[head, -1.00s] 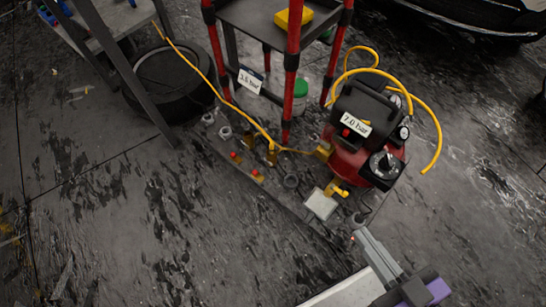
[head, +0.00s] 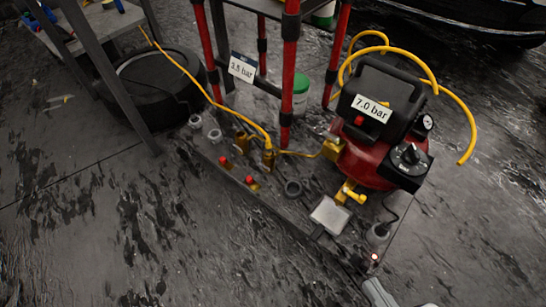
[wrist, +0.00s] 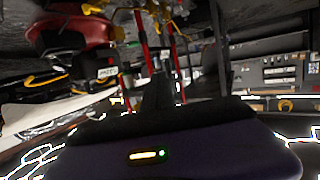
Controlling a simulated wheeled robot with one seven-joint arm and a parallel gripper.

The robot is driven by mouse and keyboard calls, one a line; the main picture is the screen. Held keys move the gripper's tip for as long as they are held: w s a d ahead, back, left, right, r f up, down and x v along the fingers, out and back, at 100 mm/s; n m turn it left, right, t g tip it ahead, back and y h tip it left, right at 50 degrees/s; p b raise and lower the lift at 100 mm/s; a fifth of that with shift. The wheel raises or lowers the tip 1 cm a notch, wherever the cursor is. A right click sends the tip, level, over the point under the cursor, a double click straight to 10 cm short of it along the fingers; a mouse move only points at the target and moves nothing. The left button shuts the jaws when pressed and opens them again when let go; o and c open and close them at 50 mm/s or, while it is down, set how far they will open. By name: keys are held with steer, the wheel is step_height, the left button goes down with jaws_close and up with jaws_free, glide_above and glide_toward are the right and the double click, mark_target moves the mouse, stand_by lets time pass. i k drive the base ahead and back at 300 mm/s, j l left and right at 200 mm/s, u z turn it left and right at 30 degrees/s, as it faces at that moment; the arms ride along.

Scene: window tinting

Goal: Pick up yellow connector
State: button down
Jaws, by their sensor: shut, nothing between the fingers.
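A yellow connector (head: 347,194) sticks out low at the front of the red and black compressor (head: 375,155). Brass-yellow fittings (head: 268,158) stand on the floor plate to its left, and one of them joins the yellow hose. I cannot tell which fitting the task means. My gripper (head: 375,290) shows only as a grey tip at the bottom edge of the head view, below and right of the connector and apart from it. The wrist view shows its dark fingers (wrist: 157,95), shut and empty. Yellow fittings (wrist: 160,10) are small at the top of that view.
A red-legged cart (head: 290,70) stands behind the fittings, with a 3.5 bar sign (head: 242,67). A tyre (head: 160,90) lies at the left. A grey pad (head: 330,215) and red-knobbed fittings (head: 224,161) sit on the plate. The floor at the front left is clear.

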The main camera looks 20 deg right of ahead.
mark_target(268, 149)
steer(key=i+j+z, duration=0.15)
steer(key=j, duration=0.2)
steer(key=i+j+z, duration=0.15)
steer(key=j, duration=0.2)
steer(key=i+j+z, duration=0.2)
steer(key=j, duration=0.15)
steer(key=j+z, duration=0.15)
steer(key=j, duration=0.25)
steer(key=i+j+z, duration=0.15)
steer(key=j, duration=0.25)
